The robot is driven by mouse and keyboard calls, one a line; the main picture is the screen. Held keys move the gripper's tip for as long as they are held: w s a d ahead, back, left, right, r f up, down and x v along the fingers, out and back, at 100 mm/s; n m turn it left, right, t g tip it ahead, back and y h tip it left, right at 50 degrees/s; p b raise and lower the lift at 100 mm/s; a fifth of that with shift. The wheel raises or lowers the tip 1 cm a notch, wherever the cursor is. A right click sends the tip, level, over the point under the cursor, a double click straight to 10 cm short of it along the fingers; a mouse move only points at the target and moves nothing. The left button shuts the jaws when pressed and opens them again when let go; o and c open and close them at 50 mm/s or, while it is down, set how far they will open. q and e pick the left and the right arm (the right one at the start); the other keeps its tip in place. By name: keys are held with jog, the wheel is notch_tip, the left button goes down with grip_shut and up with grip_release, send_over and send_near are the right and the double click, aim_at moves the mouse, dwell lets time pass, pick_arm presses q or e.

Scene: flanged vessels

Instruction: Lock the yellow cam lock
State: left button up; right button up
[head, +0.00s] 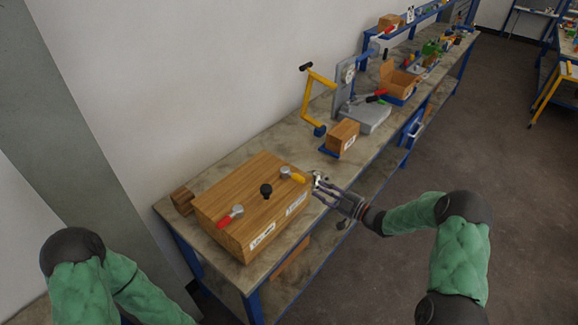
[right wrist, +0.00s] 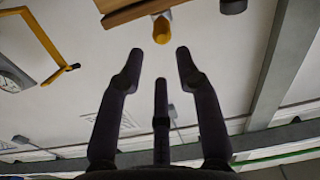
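A wooden box (head: 238,196) sits on the near end of the bench. The yellow cam lock (head: 292,175) is on its top near the right edge, its lever pointing right. A red-handled cam lock (head: 230,216) is near the box's left end, with a black knob (head: 266,190) between them. My right gripper (head: 318,184) is just right of the yellow lever's tip. In the right wrist view its fingers (right wrist: 160,62) are spread and empty, with the yellow lever tip (right wrist: 161,31) ahead of them, apart. My left arm shows at lower left; its gripper is out of view.
The bench (head: 345,175) runs along a wall. A smaller wooden block (head: 342,136), a yellow crank (head: 318,88), a grey press (head: 366,112) and an open wooden box (head: 398,82) stand farther along.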

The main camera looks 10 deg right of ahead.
aim_at(304, 181)
jog(key=x, duration=1)
jog(key=shift+a+r, duration=0.15)
jog(key=shift+a, duration=0.15)
grip_shut()
